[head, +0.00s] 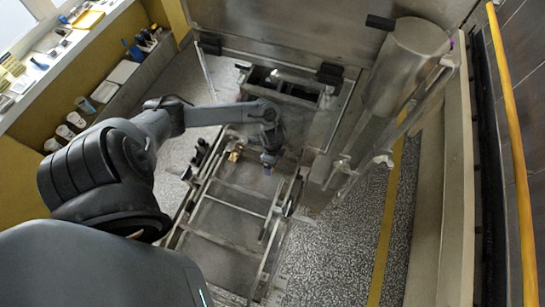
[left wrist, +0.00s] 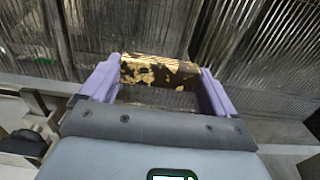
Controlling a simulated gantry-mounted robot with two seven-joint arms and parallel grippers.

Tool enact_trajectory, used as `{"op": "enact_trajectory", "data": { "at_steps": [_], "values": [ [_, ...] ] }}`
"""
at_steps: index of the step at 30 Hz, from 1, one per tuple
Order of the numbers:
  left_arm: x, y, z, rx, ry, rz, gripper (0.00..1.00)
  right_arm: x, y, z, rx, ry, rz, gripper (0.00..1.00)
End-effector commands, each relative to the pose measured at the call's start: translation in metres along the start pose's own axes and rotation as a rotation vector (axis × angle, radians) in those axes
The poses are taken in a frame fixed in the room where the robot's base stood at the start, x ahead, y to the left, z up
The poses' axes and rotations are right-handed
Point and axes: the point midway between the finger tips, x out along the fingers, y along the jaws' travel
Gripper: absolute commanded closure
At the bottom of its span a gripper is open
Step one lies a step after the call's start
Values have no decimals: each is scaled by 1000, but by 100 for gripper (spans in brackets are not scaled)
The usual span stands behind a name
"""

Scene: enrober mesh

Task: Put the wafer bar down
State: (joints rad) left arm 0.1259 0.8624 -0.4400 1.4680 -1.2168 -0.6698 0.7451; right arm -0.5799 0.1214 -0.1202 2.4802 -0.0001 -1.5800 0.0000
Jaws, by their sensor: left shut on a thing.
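The wafer bar (left wrist: 158,72) is brown with pale golden patches. In the left wrist view it lies crosswise between the two purple fingers of my left gripper (left wrist: 160,78), which is shut on it. Fine ribbed metal mesh (left wrist: 120,28) shows behind the bar; I cannot tell whether the bar touches it. In the head view my left gripper (head: 267,169) points down over the metal frame of the machine, and the bar cannot be made out there. My right gripper is not in view.
The metal frame (head: 237,207) with crossbars runs toward the front. A large steel cylinder (head: 408,62) and slanted struts stand at the right. A small brass-coloured part (head: 235,155) sits left of the gripper. A shelf with cups (head: 66,132) lines the left wall.

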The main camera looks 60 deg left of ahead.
Motion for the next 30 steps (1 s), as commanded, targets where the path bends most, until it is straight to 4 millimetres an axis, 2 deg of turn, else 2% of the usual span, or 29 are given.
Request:
{"op": "enact_trajectory", "data": {
  "at_steps": [4,17,18,19,30],
  "values": [
    [12,0,0,-1,0,-1,28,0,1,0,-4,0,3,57],
    [17,0,0,0,0,-1,28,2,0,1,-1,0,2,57],
    [16,0,0,0,0,-1,4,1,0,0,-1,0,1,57],
    [16,0,0,0,0,-1,0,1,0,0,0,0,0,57],
    [10,-1,0,1,1,-2,0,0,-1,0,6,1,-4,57]
  ]
}}
